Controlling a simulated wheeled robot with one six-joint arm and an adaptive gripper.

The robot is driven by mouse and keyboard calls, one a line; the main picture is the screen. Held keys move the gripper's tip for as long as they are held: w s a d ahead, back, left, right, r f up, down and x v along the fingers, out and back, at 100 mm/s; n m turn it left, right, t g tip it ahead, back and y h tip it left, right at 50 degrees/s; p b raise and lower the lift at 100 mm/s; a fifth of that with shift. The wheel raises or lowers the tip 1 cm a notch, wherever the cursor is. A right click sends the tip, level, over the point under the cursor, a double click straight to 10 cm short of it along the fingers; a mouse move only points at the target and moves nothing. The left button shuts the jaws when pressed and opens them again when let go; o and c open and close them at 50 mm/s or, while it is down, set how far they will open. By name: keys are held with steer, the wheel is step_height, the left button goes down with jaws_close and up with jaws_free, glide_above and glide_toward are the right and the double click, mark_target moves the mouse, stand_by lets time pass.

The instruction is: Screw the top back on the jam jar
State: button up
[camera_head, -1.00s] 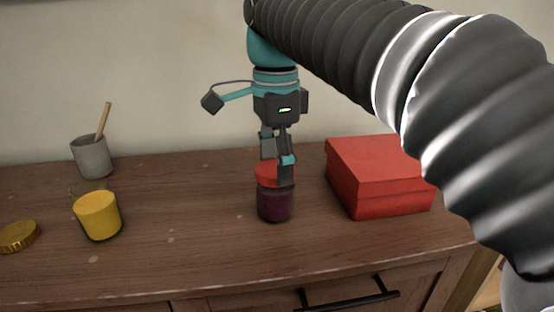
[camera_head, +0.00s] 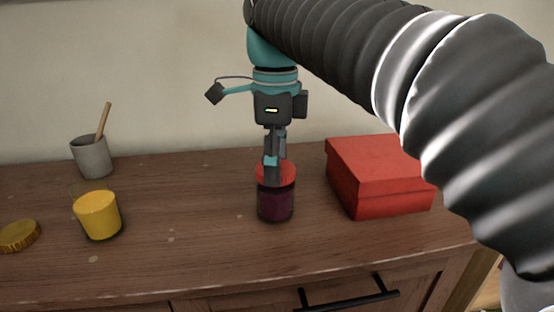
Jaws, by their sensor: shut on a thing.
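The jam jar (camera_head: 276,204) is a small glass jar with dark purple contents, upright on the wooden cabinet top. Its red lid (camera_head: 289,171) sits on the jar's mouth and looks level. Whether its thread is engaged cannot be seen. My gripper (camera_head: 273,172) points straight down over the jar and is shut on the red lid. One finger stands in front of the lid and hides its middle; the far finger is mostly hidden.
A red box (camera_head: 380,178) stands close to the right of the jar. To the left are a jar with yellow contents (camera_head: 98,216), a gold lid (camera_head: 19,236) and a grey cup (camera_head: 92,157) with a wooden stick. The wood in front of the jar is clear.

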steer(key=o, duration=1.3)
steer(key=shift+f, duration=0.1)
steer(key=shift+r, duration=0.2)
steer(key=shift+r, duration=1.4)
steer(key=n, duration=0.6)
steer(key=shift+n, duration=0.3)
steer(key=n, duration=0.8)
steer(key=shift+f, duration=0.15)
